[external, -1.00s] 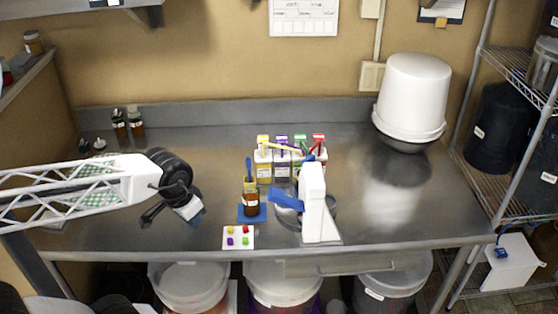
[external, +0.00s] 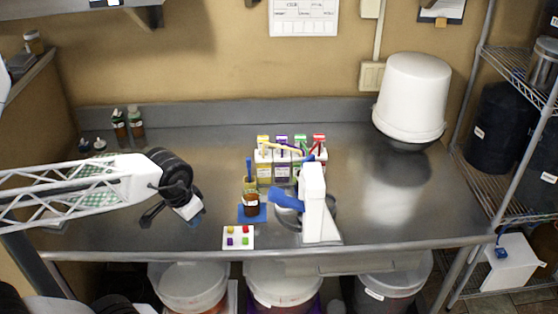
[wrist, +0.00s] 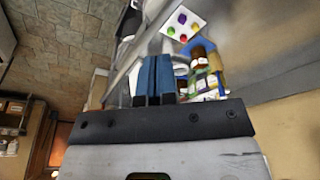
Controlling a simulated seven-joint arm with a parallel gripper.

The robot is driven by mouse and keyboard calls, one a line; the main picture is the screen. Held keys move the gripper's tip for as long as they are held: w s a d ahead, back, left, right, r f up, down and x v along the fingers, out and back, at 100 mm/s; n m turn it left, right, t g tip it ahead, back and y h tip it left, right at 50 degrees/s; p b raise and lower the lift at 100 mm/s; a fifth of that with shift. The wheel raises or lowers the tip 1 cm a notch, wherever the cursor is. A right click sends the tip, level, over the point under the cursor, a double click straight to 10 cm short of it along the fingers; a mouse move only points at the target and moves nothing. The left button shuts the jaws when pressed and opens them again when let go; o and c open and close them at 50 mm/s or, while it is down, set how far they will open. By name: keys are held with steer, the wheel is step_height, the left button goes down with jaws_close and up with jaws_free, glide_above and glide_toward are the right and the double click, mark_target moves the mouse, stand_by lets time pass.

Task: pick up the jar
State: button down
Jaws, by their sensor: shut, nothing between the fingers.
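A small amber jar (external: 251,205) with a pale label stands upright on a blue mat (external: 242,219) near the middle front of the steel table. A blue stick (external: 249,168) rises behind or above it. The amber jar also shows in the wrist view (wrist: 198,56), right of the fingertips. My gripper (external: 197,220) is left of the jar, apart from it, near the table's front. In the wrist view its two blue fingers (wrist: 153,78) are together with nothing between them.
A white stand with a blue part (external: 313,205) is right of the jar. A rack of coloured bottles (external: 290,168) stands behind. Two capped bottles (external: 128,122) are back left. The table's right side is mostly clear.

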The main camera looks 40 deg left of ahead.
stand_by(0.3)
steer(key=shift+c, duration=0.9)
jaws_free()
steer(key=m+g, duration=0.3)
steer(key=m, duration=1.4)
glide_toward(251, 202)
steer(key=w+a+f, duration=0.2)
steer(key=shift+r, duration=0.15)
steer(key=shift+s+f, duration=0.1)
steer(key=shift+f, duration=1.2)
